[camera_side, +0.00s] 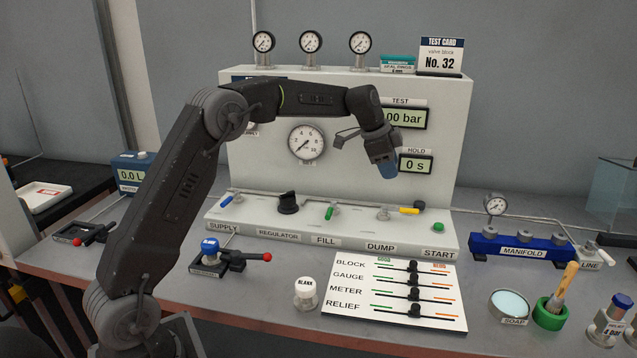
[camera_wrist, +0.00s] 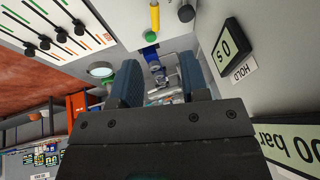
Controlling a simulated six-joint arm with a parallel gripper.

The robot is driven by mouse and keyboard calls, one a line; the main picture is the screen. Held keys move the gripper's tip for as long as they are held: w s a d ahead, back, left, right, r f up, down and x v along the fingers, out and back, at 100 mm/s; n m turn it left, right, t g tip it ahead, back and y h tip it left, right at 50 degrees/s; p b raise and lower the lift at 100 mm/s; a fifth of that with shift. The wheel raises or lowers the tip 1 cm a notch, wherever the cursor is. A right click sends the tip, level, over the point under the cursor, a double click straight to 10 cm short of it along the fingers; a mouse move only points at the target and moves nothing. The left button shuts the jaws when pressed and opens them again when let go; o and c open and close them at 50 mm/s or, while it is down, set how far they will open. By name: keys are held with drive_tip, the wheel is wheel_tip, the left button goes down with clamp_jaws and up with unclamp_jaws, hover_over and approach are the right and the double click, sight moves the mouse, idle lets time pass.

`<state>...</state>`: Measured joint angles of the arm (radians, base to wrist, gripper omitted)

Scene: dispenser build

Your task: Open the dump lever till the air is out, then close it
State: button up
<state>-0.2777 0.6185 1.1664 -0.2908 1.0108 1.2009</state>
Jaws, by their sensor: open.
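The dump lever (camera_side: 409,211) has a yellow handle on the panel's lower ledge, above the DUMP label (camera_side: 381,247). In the side view the handle lies roughly level, pointing right from its valve body. A yellow handle (camera_wrist: 155,16) also shows at the top of the wrist view. My gripper (camera_side: 388,172) hangs in front of the panel, above the dump lever and apart from it. In the wrist view its two blue fingers (camera_wrist: 158,85) stand apart with nothing between them. The TEST display (camera_side: 403,117) ends in "00 bar"; my wrist partly covers it. The HOLD display (camera_side: 416,164) reads 0 s.
The green-handled FILL lever (camera_side: 329,212) and black regulator knob (camera_side: 288,203) stand left of the dump lever. The green START button (camera_side: 438,227) is close on its right. A slider card (camera_side: 345,300) lies in front. The blue manifold (camera_side: 520,246) stands at right.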

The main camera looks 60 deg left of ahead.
drive_tip(key=s+d+r+n, duration=0.2)
drive_tip(key=s+d, duration=0.1)
drive_tip(key=s, duration=0.6)
drive_tip(key=s+d+r+n, duration=0.2)
drive_tip(key=s+d, duration=0.2)
drive_tip(key=s, duration=0.5)
drive_tip(key=s+d+r+n+y, duration=0.1)
drive_tip(key=s+d+r+n, duration=0.1)
drive_tip(key=s, duration=0.6)
drive_tip(key=shift+s+d+r, duration=0.4)
drive_tip(key=shift+d+r, duration=0.05)
drive_tip(key=shift+d, duration=0.55)
drive_tip(key=m+h, duration=0.2)
drive_tip(key=m, duration=0.6)
hover_over(406, 209)
drive_tip(key=s+a, duration=0.3)
drive_tip(key=s, duration=0.3)
wheel_tip(406, 209, down, 6)
drive_tip(key=x, duration=1.4)
drive_tip(key=shift+a, duration=0.2)
